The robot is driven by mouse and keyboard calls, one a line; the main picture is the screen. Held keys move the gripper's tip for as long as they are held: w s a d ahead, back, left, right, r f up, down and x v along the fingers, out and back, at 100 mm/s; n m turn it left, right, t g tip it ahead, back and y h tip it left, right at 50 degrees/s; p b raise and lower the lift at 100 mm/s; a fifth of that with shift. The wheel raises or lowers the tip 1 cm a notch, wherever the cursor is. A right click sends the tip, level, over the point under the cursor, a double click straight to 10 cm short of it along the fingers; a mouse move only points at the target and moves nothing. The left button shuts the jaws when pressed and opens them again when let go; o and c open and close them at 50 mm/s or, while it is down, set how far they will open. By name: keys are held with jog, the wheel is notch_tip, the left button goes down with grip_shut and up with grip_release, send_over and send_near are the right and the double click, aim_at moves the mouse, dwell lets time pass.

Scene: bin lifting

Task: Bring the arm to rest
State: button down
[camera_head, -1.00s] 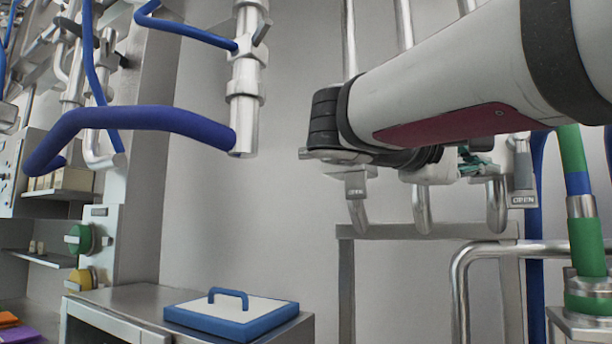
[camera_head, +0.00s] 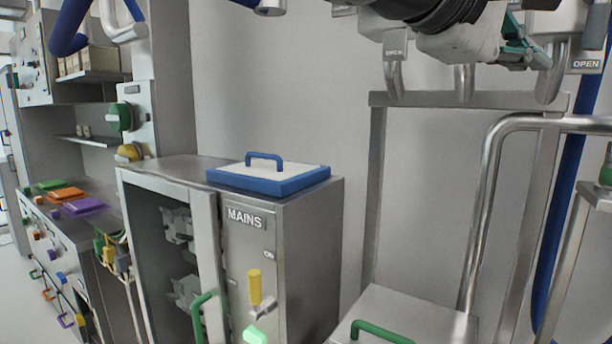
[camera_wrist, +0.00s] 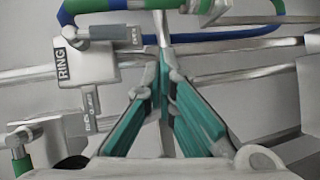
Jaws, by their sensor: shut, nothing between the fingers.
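My gripper (camera_head: 526,45) shows at the top right of the head view, at the end of my arm, in front of pipes and tags on the wall. In the wrist view its two teal fingers (camera_wrist: 162,82) run forward and come together at their tips. It is shut with nothing between the fingers. Behind the fingertips are blue and green pipes and a tag reading RING (camera_wrist: 62,64). I cannot tell how far the fingertips are from the pipes.
A steel cabinet marked MAINS (camera_head: 290,260) stands at the centre left with a blue-rimmed lid (camera_head: 268,182) on top. A steel box with a green handle (camera_head: 380,331) is at the bottom. A bent steel rail (camera_head: 489,190) stands at the right. Drawers (camera_head: 50,240) line the left.

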jog(key=s+d+f+g+y, duration=0.1)
jog(key=s+f+y, duration=0.25)
jog(key=f, duration=0.55)
jog(key=s+d+f+g+y, duration=0.1)
jog(key=s+f+y, duration=0.25)
jog(key=f, duration=0.55)
jog(key=s+a+f+m+y, duration=0.2)
jog(key=s+a+f+y, duration=0.1)
jog(key=f, duration=0.4)
jog(key=s+a+f+m+y+p, duration=0.1)
jog(key=s+a+f+m+y, duration=0.1)
jog(key=f, duration=0.6)
jog(key=s+a+y, duration=0.1)
jog(key=s+y, duration=0.1)
jog(key=shift+s+a+f, duration=0.25)
jog(key=shift+s+a, duration=0.1)
jog(key=shift+a, duration=0.05)
